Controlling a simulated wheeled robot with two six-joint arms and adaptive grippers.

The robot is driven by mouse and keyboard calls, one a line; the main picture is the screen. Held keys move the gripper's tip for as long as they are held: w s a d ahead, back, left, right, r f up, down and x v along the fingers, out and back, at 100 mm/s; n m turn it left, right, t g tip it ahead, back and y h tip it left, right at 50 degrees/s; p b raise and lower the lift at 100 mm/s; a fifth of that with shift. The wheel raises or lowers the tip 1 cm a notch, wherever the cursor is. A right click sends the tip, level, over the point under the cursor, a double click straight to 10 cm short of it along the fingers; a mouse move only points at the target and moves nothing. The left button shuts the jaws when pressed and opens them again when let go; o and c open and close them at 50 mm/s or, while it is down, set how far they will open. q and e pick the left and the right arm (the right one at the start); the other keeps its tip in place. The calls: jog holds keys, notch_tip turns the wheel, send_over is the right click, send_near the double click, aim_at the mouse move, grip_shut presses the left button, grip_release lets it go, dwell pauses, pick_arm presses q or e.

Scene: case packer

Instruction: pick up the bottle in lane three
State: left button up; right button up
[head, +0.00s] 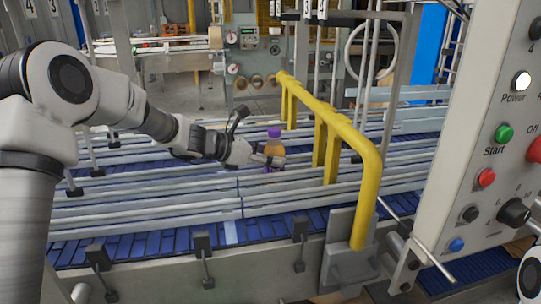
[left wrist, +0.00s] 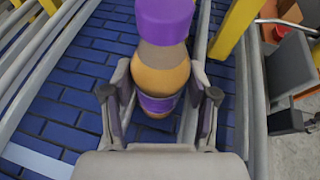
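The bottle has an orange-brown body, a purple cap and a purple band. It stands in a lane between grey guide rails in the head view (head: 273,148), and seems upright. The left wrist view shows it large, from above (left wrist: 160,68). My left gripper (head: 262,160) is at the bottle, with one finger on each side of its body in the left wrist view (left wrist: 160,92). The fingers are very near its sides; I cannot tell whether they press on it. The bottle's base is partly hidden. My right gripper is not in view.
Grey guide rails (head: 150,200) run along the blue belt (head: 130,245) on both sides of the bottle. A yellow guard frame (head: 368,195) stands just right of the bottle. A grey control panel (head: 455,190) with buttons stands at the right.

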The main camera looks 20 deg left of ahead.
aim_at(271, 129)
pick_arm(q)
jog(key=o, duration=0.3)
jog(key=shift+w, duration=0.15)
notch_tip(271, 129, up, 10)
jog(key=shift+f, duration=0.1)
dwell(0.6)
